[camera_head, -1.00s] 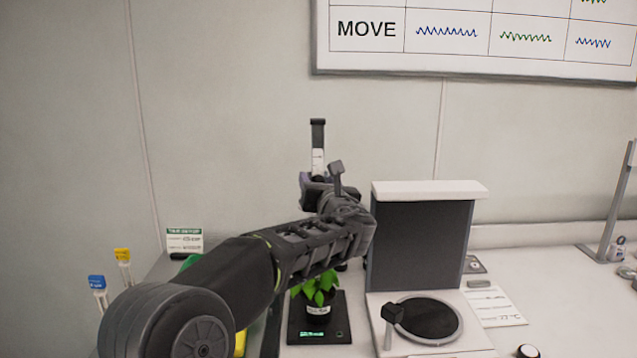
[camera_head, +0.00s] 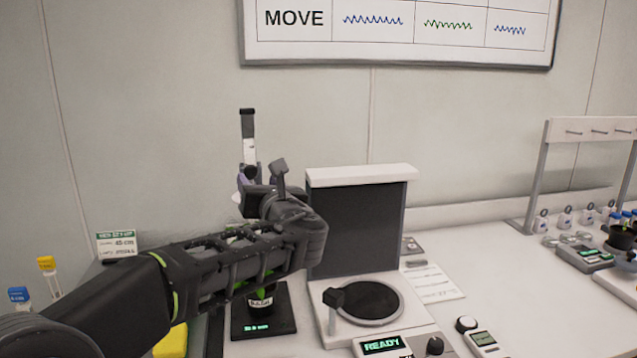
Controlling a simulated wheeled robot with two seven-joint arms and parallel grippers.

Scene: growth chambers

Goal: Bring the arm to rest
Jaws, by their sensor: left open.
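My left arm comes in from the lower left and reaches over the bench. My left gripper (camera_head: 262,148) is raised against the wall, left of the dark-backed station, with its two dark fingers pointing up and apart. It is open. A pale piece with a dark top shows at its left finger; I cannot tell whether it is part of the finger. My right gripper is not in view.
A potted plant (camera_head: 261,301) stands on a black scale (camera_head: 284,318) under my forearm, partly hidden. The imaging station (camera_head: 357,230) with a round dark plate (camera_head: 370,301) is to the right. A READY display (camera_head: 381,344) is in front. A rack (camera_head: 540,180) stands farther right.

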